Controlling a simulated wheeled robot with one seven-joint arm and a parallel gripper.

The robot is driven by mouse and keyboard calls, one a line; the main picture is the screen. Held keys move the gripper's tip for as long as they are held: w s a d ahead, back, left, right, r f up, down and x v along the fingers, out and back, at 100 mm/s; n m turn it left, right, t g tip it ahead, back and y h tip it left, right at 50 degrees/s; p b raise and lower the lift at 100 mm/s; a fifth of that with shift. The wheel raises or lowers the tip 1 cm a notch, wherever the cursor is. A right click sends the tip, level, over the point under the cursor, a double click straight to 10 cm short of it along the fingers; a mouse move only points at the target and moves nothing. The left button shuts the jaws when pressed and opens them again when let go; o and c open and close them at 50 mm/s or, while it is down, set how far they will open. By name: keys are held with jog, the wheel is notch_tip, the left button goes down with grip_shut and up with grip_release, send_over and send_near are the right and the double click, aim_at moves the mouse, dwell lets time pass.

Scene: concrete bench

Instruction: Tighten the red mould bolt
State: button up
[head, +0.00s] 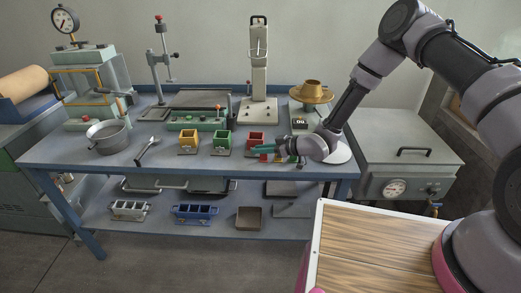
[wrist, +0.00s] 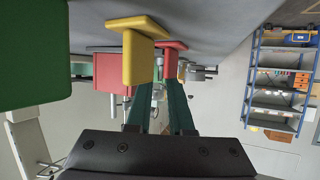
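The red mould (head: 256,140) stands at the bench's front, right of the green mould (head: 222,139) and the yellow mould (head: 188,140). My gripper (head: 262,152) is low in front of the red mould, its teal fingers pointing left. In the wrist view, which is upside down, my gripper's fingers (wrist: 161,90) are a little apart. A red piece (wrist: 172,55) shows at their tips, partly behind a yellow piece (wrist: 135,60). A red block (wrist: 107,75) is left of them. The bolt is too small or hidden to make out, and contact is unclear.
A large green block (wrist: 30,55) fills the wrist view's left side. A spoon (head: 148,149) and a metal pan (head: 107,137) lie left on the bench (head: 90,163). A scale with a brass-coloured dish (head: 312,92) stands behind my gripper. A wooden-topped surface (head: 365,245) is in front.

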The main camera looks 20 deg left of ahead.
grip_shut()
